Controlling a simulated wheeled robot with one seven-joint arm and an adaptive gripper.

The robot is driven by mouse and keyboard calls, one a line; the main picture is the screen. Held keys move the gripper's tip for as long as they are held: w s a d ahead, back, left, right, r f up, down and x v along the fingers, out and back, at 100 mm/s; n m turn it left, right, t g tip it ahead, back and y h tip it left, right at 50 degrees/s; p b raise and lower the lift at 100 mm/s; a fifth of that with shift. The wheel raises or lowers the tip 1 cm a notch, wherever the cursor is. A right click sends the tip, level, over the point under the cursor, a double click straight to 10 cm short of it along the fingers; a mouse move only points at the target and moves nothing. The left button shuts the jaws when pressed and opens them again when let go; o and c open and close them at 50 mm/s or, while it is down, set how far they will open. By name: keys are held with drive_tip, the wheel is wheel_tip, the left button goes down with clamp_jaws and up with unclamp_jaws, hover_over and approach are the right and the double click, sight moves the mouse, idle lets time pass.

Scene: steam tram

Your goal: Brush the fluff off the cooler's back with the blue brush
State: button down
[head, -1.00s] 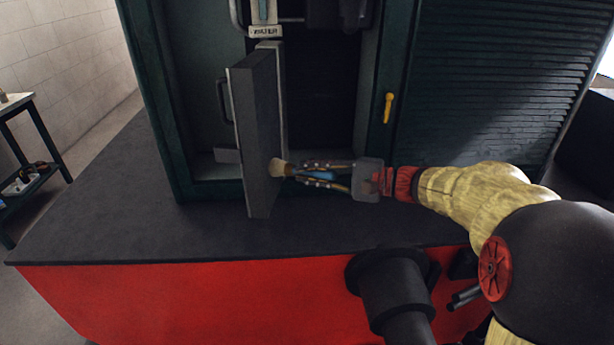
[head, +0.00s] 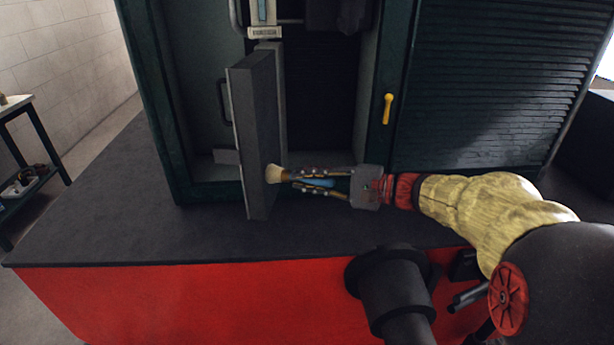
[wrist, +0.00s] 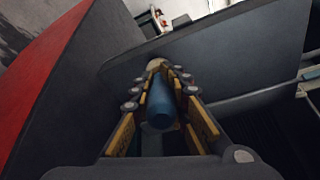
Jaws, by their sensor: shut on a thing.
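The blue brush (head: 318,183) is held in my gripper (head: 312,178), which is shut on its handle. Its pale bristle tip (head: 274,174) points left and is at the dark face of the cooler (head: 258,140); it looks to be touching. In the wrist view the blue handle (wrist: 161,103) lies between the fingers, with the bristles (wrist: 155,63) against the dark face. I cannot make out any fluff on it.
The open dark green cabinet has a yellow handle (head: 388,108) on its right frame and a slatted panel (head: 500,80) beside it. A gauge (head: 264,20) is above the cooler. A black pipe (head: 395,290) stands in front. The dark deck (head: 120,215) is clear at left.

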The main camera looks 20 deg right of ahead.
drive_tip(key=shift+w+d, duration=0.85)
drive_tip(key=shift+w, duration=1)
drive_tip(key=shift+s+a, duration=0.3)
drive_tip(key=shift+s, duration=0.3)
drive_tip(key=shift+s+a, duration=0.25)
drive_tip(key=shift+s, duration=0.4)
drive_tip(key=shift+s+a, duration=0.3)
drive_tip(key=shift+s, duration=0.3)
drive_tip(key=w+v, duration=0.1)
drive_tip(key=v, duration=0.5)
drive_tip(key=shift+d+f, duration=0.25)
drive_tip(key=shift+d, duration=0.1)
drive_tip(key=v, duration=0.3)
drive_tip(key=shift+w+d+f, duration=0.1)
drive_tip(key=shift+w+f, duration=0.05)
drive_tip(key=shift+f, duration=0.1)
